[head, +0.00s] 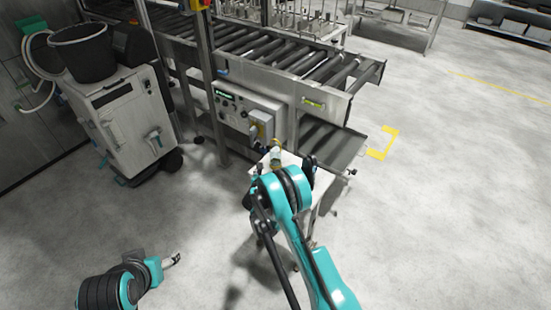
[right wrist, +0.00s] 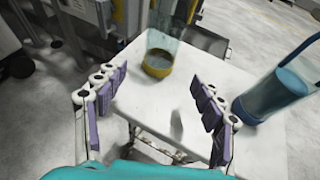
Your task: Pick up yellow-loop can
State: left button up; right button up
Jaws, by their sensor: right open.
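The yellow-loop can (right wrist: 160,60) is a clear cylinder with a yellow band around its base. It stands upright on the white table top (right wrist: 150,102) in the right wrist view, its top cut off by the frame. My right gripper (right wrist: 161,98) is open and empty, its purple-padded fingers apart, with the can beyond the fingertips and roughly between them. In the head view my right arm largely hides that gripper and the table. My left gripper (head: 174,259) is low at the left, far from the table; its jaws are too small to read.
A similar clear can with a blue band (right wrist: 282,91) stands at the table's right, close to my right finger. A roller conveyor (head: 270,55) with a control box stands behind the table. A wheeled grey machine (head: 125,120) carries a black bucket (head: 84,52) at left. Floor at right is clear.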

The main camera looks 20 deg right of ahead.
aim_at(274, 164)
jog(key=shift+w+f, duration=0.1)
jog(key=shift+f, duration=0.3)
jog(key=shift+w+d+f, duration=0.2)
jog(key=shift+w, duration=0.1)
jog(key=b+x, duration=0.2)
jog(key=x, duration=0.3)
jog(key=shift+w+d+f, duration=0.15)
jog(key=shift+w+d, duration=0.05)
jog(key=shift+w, duration=0.1)
jog(key=shift+w+d+f+b, duration=0.1)
jog(key=shift+w+d+b, duration=0.2)
jog(key=shift+w, duration=0.15)
jog(key=shift+a, duration=0.1)
jog(key=c, duration=1.3)
